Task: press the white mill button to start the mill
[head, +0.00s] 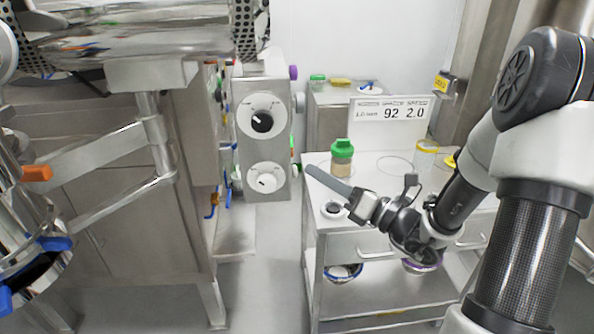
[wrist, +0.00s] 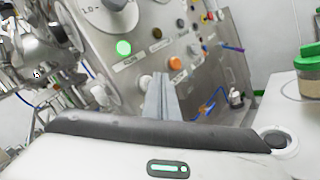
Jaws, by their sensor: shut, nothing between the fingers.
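My gripper (head: 310,170) is shut and empty. In the head view its long grey fingers point left, above the near left corner of the steel table and towards the side of the control panel (head: 277,83). In the wrist view the closed fingers (wrist: 160,77) stand in front of the panel face, below a lit green button (wrist: 123,47) and left of an orange button (wrist: 175,63). I cannot tell whether the fingertips touch the panel.
Blue-handled valves (head: 211,207) sit low, left of the panel. Floor (head: 262,290) is clear between the machine and table.

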